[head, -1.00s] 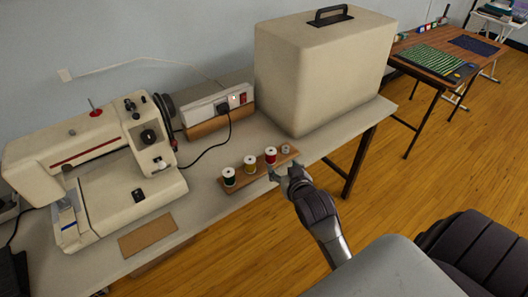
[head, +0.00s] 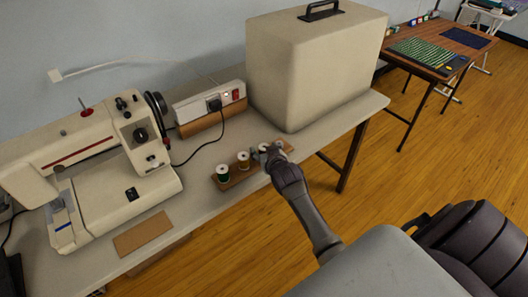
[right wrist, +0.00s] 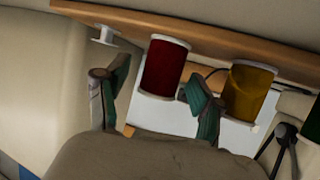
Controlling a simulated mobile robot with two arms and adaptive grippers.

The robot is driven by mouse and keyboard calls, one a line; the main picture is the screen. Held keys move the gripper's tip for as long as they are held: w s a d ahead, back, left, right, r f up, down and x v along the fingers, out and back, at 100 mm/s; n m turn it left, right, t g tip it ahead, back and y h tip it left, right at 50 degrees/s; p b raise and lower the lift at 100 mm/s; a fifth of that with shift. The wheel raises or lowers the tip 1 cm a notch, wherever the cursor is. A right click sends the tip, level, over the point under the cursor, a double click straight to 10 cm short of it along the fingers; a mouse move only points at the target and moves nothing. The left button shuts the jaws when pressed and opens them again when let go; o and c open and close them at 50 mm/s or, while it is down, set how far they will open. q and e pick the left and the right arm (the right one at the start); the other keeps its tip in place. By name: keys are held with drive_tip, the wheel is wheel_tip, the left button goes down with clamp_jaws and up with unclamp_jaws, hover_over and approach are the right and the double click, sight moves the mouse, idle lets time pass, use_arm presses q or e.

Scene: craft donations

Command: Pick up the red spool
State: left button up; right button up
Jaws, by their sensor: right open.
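The red spool (right wrist: 164,68) stands on a small wooden board in the right wrist view. In the head view my right gripper mostly hides it. My right gripper (head: 267,151) is open, with one finger on each side of the red spool in the wrist view; I cannot tell whether either touches it. The yellow spool (right wrist: 247,92) is close beyond one finger, and it also shows in the head view (head: 243,161). My left gripper is not in view.
A green spool (head: 222,173) stands at the board's left end. A pale empty spool (right wrist: 110,36) is on the red spool's other side. A large beige case (head: 310,75) stands behind, a sewing machine (head: 120,160) and power strip (head: 208,102) to the left.

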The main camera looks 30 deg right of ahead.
drive_tip(key=c, duration=1)
drive_tip(key=shift+c, duration=0.2)
